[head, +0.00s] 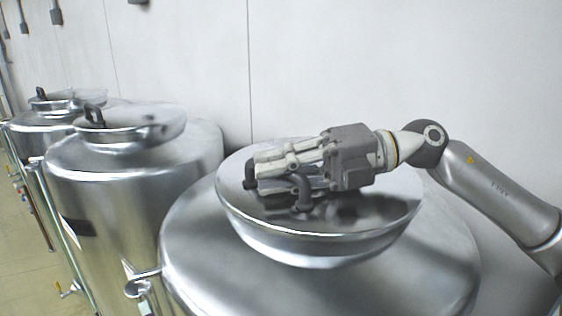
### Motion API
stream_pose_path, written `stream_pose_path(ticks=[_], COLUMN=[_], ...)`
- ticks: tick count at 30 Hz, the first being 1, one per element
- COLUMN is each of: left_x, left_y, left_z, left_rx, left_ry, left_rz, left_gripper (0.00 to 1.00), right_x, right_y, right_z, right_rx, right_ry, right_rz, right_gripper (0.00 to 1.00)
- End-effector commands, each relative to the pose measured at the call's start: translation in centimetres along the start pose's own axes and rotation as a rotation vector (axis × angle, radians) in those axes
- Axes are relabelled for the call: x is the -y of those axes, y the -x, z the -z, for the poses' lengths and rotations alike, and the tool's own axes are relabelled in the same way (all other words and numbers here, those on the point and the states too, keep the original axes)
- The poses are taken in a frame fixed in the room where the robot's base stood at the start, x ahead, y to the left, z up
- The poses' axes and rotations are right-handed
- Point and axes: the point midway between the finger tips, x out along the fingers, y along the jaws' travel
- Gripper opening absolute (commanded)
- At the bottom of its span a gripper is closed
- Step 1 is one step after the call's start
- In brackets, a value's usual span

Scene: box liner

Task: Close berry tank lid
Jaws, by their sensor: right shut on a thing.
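The nearest steel tank (200,255) fills the lower middle of the head view. Its round, shiny lid (345,240) lies on top of the tank and looks about level. I cannot tell whether the lid is fully seated. A dark handle (303,195) stands on the lid. My right gripper (262,172) comes in from the right, low over the lid, with its fingers shut on the handle. The fingers hide part of the handle and the middle of the lid. My left gripper is not in view.
Two more steel tanks, a middle one (120,205) and a far one (40,125), stand in a row to the left, with lids and dark handles. A pale wall (330,60) runs close behind. Floor (30,260) shows at the lower left.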

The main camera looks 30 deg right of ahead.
Motion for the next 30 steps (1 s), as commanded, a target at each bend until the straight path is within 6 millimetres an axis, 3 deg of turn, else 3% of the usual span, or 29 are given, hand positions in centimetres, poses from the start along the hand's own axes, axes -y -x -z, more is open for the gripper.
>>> stream_pose_path(ticks=[6, 7, 12, 24, 30], left_x=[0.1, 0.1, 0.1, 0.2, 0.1], left_y=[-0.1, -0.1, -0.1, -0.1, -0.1], left_z=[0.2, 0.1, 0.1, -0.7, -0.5], left_rx=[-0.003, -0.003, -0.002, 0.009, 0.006], left_ry=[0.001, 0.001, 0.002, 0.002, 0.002], left_rz=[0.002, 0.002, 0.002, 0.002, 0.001], left_gripper=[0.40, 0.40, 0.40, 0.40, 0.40], right_x=[0.7, 0.7, 0.7, 0.6, 0.7], right_y=[-0.2, -0.2, -0.2, 0.0, 1.7], right_z=[0.2, 0.2, 0.2, 0.1, 0.1], right_rx=[-0.008, -0.009, -0.009, -0.006, -0.003], right_ry=[-0.007, -0.008, -0.008, -0.007, -0.010], right_rz=[0.012, 0.012, 0.012, 0.010, 0.013], right_gripper=[0.00, 0.15, 0.35, 0.35, 0.35])
